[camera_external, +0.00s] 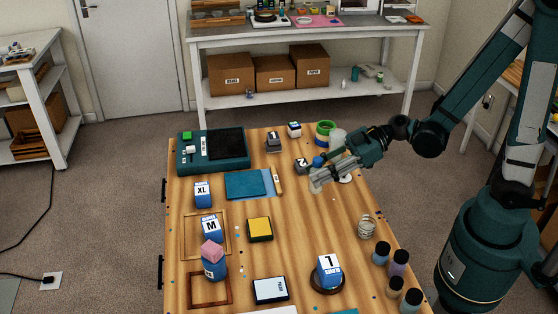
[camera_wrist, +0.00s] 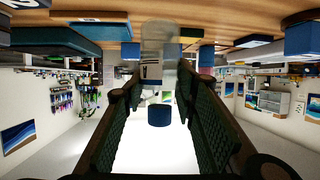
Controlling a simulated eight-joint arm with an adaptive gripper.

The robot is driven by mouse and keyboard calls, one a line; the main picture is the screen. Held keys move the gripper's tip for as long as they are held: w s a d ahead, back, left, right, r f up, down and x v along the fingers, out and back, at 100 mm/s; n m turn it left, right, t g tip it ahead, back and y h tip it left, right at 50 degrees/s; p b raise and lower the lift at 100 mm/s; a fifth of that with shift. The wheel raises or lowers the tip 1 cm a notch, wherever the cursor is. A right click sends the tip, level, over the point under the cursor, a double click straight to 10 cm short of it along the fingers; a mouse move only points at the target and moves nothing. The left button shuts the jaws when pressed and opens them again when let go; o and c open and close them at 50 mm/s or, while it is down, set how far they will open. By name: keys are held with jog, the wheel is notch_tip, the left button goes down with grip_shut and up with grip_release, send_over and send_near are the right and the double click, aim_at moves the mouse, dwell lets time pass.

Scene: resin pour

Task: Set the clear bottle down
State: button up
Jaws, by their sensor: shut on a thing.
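The clear bottle (camera_external: 316,184) is at the fingertips of my gripper (camera_external: 325,174) over the back right part of the wooden table (camera_external: 310,225). In the wrist view, which looks upside down, the clear bottle (camera_wrist: 158,50) is between the two dark fingers, with its blue cap (camera_wrist: 159,115) toward the picture's bottom. It looks roughly upright, base toward the table. My gripper is shut on it from the side. I cannot tell whether its base touches the tabletop. The fingers partly hide the bottle in the outside view.
Small dark blocks (camera_external: 274,143), a green ring-shaped thing (camera_external: 325,129) and a clear cup (camera_external: 337,139) stand nearby. A wire coil (camera_external: 367,226) and several small jars (camera_external: 398,260) line the right edge. Bare wood lies between.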

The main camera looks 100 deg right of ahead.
jog(key=shift+s+r+n+y, duration=0.35)
jog(key=shift+s+n+y, duration=0.15)
jog(key=shift+s+y, duration=0.15)
jog(key=s+r+n+g+y, duration=0.4)
jog(key=s+r+n+y, duration=0.3)
jog(key=s+r, duration=0.6)
notch_tip(320, 180, down, 9)
jog(key=w, duration=0.2)
jog(key=shift+w+a+f, duration=0.2)
jog(key=shift+f, duration=0.1)
dwell(0.5)
jog(key=shift+f+b, duration=0.9)
jog(key=shift+f, duration=1.9)
jog(key=shift+f, duration=0.1)
jog(key=shift+f+b, duration=0.7)
jog(key=shift+f, duration=1.3)
